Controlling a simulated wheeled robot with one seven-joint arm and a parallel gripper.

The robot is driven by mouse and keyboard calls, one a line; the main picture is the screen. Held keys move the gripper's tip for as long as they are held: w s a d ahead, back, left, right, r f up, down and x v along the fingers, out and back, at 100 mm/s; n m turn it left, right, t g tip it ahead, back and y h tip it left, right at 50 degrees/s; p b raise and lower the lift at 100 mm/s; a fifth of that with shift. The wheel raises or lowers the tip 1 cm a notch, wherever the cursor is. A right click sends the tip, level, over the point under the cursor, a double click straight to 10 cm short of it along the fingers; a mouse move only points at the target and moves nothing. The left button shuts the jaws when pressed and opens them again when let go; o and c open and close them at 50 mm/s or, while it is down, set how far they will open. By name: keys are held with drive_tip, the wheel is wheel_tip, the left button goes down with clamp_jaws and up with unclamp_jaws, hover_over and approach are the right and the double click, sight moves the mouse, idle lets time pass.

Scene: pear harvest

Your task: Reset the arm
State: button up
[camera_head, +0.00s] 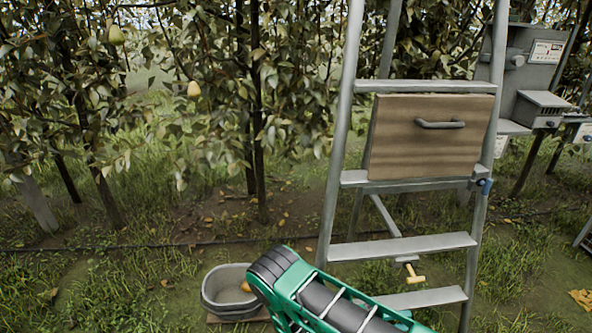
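Part of my green and black arm shows at the bottom centre, slanting from the lower right up to a dark rounded end beside a grey bucket (210,298). No gripper fingers show in this view, so I cannot see whether my gripper is open or shut. The arm overlaps the bucket's right side and the foot of a metal ladder (402,249).
The ladder stands right of centre, with a handled wooden panel or box (425,155) between its rails. A yellow pear (194,89) and a greener pear (117,35) hang at upper left. Grey equipment (527,75) stands at right. Open grass lies at lower left.

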drive_tip(key=s+d+r+m+g+y, duration=0.1)
drive_tip(key=d+r+m+g+y, duration=0.2)
drive_tip(key=r, duration=0.6)
drive_tip(key=s+d+r+m+g+y, duration=0.1)
drive_tip(key=d+r+m+y, duration=0.2)
drive_tip(key=r, duration=0.6)
drive_tip(key=s+d+r+m+g+y, duration=0.1)
drive_tip(key=s+d+r+g+y, duration=0.15)
drive_tip(key=r+y, duration=0.45)
drive_tip(key=s+r+m+t+y, duration=0.2)
drive_tip(key=s+r+t+y, duration=0.2)
drive_tip(key=s+r, duration=1.2)
drive_tip(key=s+t, duration=0.1)
drive_tip(key=s, duration=0.2)
drive_tip(key=shift+s+d+r+y, duration=0.15)
drive_tip(key=shift+s+d+y, duration=0.05)
drive_tip(key=shift+s+y, duration=0.2)
drive_tip(key=shift+w+f, duration=0.25)
drive_tip(key=shift+w, duration=0.35)
